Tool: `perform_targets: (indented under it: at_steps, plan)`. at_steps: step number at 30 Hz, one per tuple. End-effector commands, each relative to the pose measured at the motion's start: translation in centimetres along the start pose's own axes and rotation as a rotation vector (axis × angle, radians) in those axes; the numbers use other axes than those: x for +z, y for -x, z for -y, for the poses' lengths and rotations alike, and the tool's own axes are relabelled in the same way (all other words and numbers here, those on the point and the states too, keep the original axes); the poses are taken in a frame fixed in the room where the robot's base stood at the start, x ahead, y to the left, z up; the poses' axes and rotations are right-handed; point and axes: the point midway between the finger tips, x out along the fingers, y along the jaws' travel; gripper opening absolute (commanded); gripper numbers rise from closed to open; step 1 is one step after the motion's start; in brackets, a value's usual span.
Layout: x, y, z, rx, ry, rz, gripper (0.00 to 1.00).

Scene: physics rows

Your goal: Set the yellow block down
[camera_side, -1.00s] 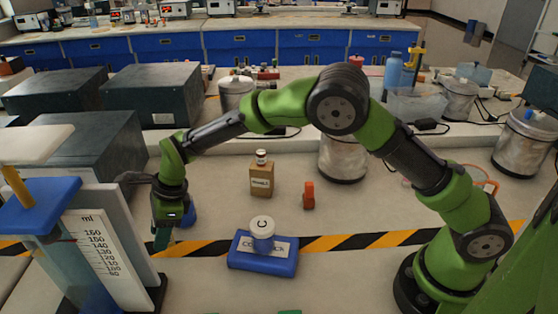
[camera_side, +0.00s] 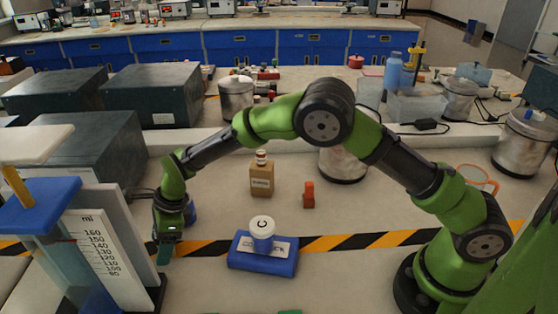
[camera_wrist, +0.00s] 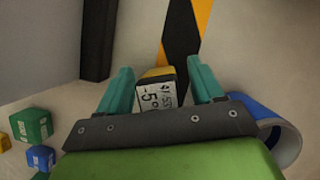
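The yellow block (camera_wrist: 157,73) shows in the wrist view, with a white printed label on its facing side. It lies between the two teal fingers of my gripper (camera_wrist: 160,75). The fingers are apart, with a clear gap to the block on the right and a narrower one on the left. In the side view my gripper (camera_side: 164,254) points down low over the bench at the left, beside the measuring cylinder stand. I cannot make out the yellow block in that view.
A blue cup (camera_wrist: 282,138) lies close to the right finger. Green (camera_wrist: 32,125) and blue (camera_wrist: 40,157) blocks lie at left. The graduated cylinder (camera_side: 95,245) stands close left of my gripper. A blue box (camera_side: 262,262) carrying a white-lidded jar (camera_side: 262,232) is to the right.

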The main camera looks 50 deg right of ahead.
Motion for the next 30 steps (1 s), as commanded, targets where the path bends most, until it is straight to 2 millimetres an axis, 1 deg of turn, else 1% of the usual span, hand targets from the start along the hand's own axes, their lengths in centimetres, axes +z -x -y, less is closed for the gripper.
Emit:
perform_targets:
  at_steps: [7, 10, 14, 18, 24, 30]
  plan:
    - [0.1, 0.2, 0.0, 0.0, 0.0, 0.001, 0.66]
    - [0.2, 1.0, 0.1, -0.003, 0.0, 0.002, 0.66]
    - [0.2, 3.2, 0.1, -0.003, -0.001, 0.003, 0.66]
    - [0.2, 6.4, 0.1, -0.004, 0.0, 0.003, 0.66]
    - [0.2, 10.2, 0.0, -0.002, 0.0, 0.002, 0.66]
    - [0.1, 12.3, 0.1, -0.003, 0.003, 0.001, 0.66]
